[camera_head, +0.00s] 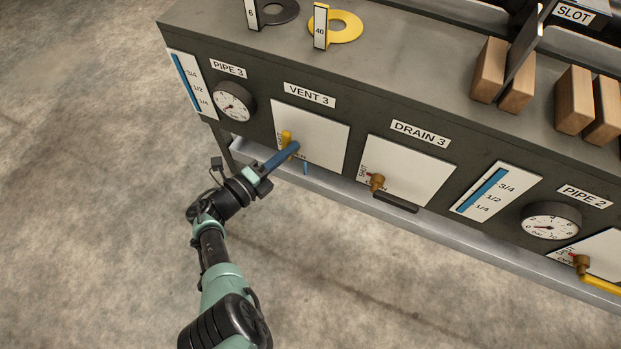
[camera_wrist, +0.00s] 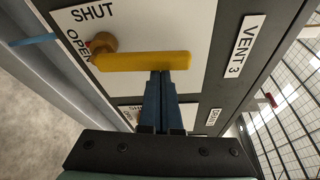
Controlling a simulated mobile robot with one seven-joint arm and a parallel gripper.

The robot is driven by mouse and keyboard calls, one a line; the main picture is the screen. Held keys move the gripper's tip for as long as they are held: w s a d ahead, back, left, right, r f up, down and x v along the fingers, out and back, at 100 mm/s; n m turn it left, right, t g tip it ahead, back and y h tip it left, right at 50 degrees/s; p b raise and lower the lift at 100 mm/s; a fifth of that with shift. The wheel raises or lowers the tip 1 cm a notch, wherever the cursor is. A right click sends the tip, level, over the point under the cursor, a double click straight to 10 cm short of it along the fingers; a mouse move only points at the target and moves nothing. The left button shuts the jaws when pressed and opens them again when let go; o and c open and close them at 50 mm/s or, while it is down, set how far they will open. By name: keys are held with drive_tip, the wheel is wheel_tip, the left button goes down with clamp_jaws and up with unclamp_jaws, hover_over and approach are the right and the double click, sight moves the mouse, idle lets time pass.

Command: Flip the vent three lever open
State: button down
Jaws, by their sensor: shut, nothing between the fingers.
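The vent three panel is a white plate (camera_head: 325,140) under the VENT 3 label (camera_head: 310,95). Its yellow lever (camera_wrist: 150,61) runs from a brass hub (camera_wrist: 103,44) toward the VENT 3 label side in the wrist view. SHUT and OPEN are printed beside the hub. In the head view the lever (camera_head: 287,137) stands up, partly hidden by my fingers. My gripper (camera_wrist: 163,75) is shut and empty. Its blue fingertips are at the lever's side, near the middle of its length; I cannot tell if they touch. In the head view my gripper (camera_head: 294,148) reaches in from the lower left.
The drain three valve (camera_head: 377,182) with a black handle (camera_head: 396,203) is to the right. A pressure gauge (camera_head: 235,102) is to the left. A grey ledge (camera_head: 340,190) runs below the panels. Open floor (camera_head: 90,200) lies in front.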

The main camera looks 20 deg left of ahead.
drive_tip(key=shift+a+r, duration=0.15)
drive_tip(key=shift+a, duration=0.3)
idle(0.3)
drive_tip(key=s+p, duration=0.4)
drive_tip(key=s, duration=0.5)
drive_tip(key=shift+s+d, duration=0.25)
drive_tip(key=shift+d, duration=0.1)
idle(0.3)
